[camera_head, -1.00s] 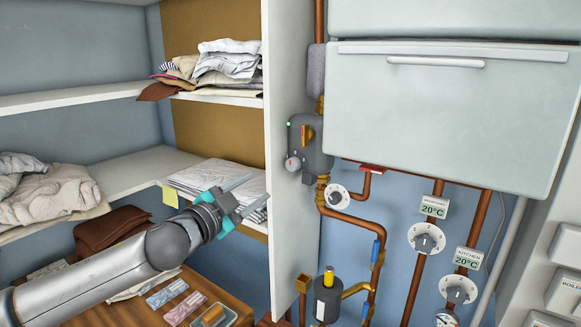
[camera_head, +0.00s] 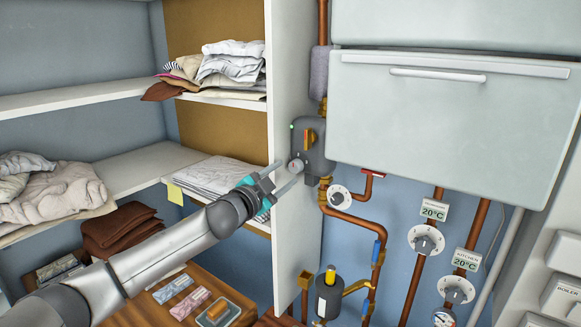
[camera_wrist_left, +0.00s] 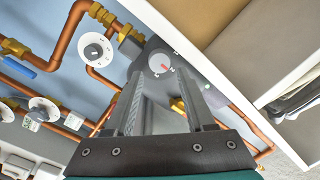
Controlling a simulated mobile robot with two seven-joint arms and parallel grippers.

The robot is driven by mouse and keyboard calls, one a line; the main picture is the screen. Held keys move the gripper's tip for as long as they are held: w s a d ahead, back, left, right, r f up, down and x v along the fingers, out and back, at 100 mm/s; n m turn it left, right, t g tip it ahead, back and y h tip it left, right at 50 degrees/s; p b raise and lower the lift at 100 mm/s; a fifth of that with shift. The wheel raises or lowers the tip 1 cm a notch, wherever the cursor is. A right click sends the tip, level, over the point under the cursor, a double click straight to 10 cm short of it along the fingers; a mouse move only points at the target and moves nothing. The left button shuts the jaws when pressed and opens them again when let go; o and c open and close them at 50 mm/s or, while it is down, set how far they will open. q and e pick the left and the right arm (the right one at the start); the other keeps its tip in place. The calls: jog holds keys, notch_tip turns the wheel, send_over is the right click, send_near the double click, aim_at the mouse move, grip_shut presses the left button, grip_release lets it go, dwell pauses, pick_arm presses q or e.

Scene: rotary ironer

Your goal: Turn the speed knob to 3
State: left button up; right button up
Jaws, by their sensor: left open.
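The speed knob (camera_head: 297,165) is a small round light-grey dial on the front of a dark grey pump body (camera_head: 314,142). In the left wrist view the knob (camera_wrist_left: 161,63) shows a red mark on its face; its numbers are too small to read. My left gripper (camera_head: 285,174) is open and empty, pointing at the knob. In the left wrist view the gripper (camera_wrist_left: 160,76) has its two fingertips on either side of the knob's outline. Whether they touch it I cannot tell. My right gripper is not in view.
A white cupboard side panel (camera_head: 284,90) stands just left of the pump. Copper pipes (camera_head: 346,217) and a white dial (camera_head: 339,197) are below and right. A large pale boiler casing (camera_head: 440,125) overhangs on the right. Shelves with folded linen (camera_head: 218,175) are left.

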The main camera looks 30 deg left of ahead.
aim_at(294, 167)
pick_arm(q)
jog(key=shift+w+d+p, duration=0.15)
jog(key=shift+w+p, duration=0.2)
jog(key=shift+w, duration=1.65)
grip_shut()
